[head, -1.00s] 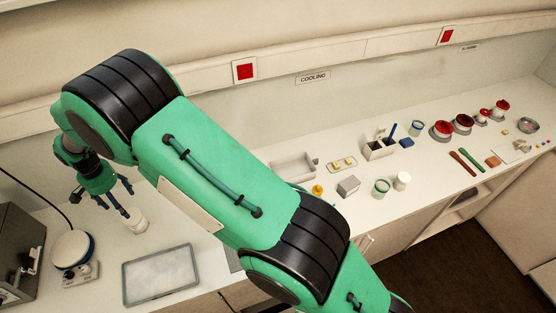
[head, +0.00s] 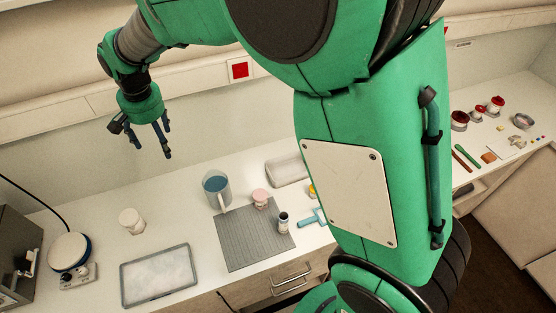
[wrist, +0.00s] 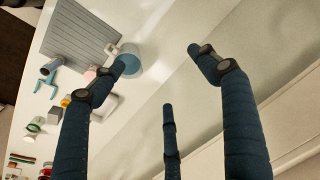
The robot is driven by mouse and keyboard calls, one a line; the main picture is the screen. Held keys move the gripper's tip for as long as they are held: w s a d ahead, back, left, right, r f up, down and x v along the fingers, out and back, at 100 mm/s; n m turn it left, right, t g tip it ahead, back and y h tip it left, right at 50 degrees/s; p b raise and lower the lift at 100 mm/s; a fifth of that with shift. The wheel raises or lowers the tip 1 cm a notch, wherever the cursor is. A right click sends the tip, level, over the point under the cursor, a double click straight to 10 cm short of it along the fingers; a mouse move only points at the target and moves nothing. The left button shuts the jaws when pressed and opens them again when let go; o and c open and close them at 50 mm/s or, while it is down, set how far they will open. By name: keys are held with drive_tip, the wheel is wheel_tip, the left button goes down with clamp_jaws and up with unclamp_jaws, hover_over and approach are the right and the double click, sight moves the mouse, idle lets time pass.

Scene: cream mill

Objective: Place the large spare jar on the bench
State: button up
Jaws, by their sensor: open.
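A white jar (head: 131,221), which looks like the large spare jar, stands upright on the bench (head: 100,228) at the left in the head view. It is behind the grey-rimmed tray and to the right of the round white device. My gripper (head: 153,150) is raised above the bench in front of the back wall, up and to the right of the jar and clear of it. Its fingers are spread and empty. In the wrist view, my gripper (wrist: 163,70) has nothing between its fingers, and I cannot make out the white jar there.
The tray (head: 158,274) lies at the bench front. A round-topped white device (head: 70,252) and a dark metal box (head: 20,258) stand at the left. A blue-filled mug (head: 216,186), pink-lidded jar (head: 260,198) and small bottle (head: 284,222) are around a grey mat (head: 246,243).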

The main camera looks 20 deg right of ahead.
drive_tip(key=s+d+r+t, duration=0.1)
drive_tip(key=s+d+r, duration=0.5)
drive_tip(key=d, duration=0.3)
drive_tip(key=s+d+r+t, duration=0.1)
drive_tip(key=s+d+r, duration=0.5)
drive_tip(key=d, duration=0.3)
drive_tip(key=s+d+t, duration=0.1)
drive_tip(key=s+d, duration=0.5)
drive_tip(key=s, duration=0.4)
drive_tip(key=s+d+n+t, duration=0.1)
drive_tip(key=s+d, duration=0.6)
drive_tip(key=s, duration=0.3)
drive_tip(key=shift+d+f+h, duration=0.15)
drive_tip(key=shift+f+h, duration=0.05)
drive_tip(key=shift+h, duration=0.2)
drive_tip(key=shift+s+f, duration=0.1)
drive_tip(key=shift+f, duration=0.05)
wheel_tip(320, 180, down, 13)
drive_tip(key=b, duration=1.3)
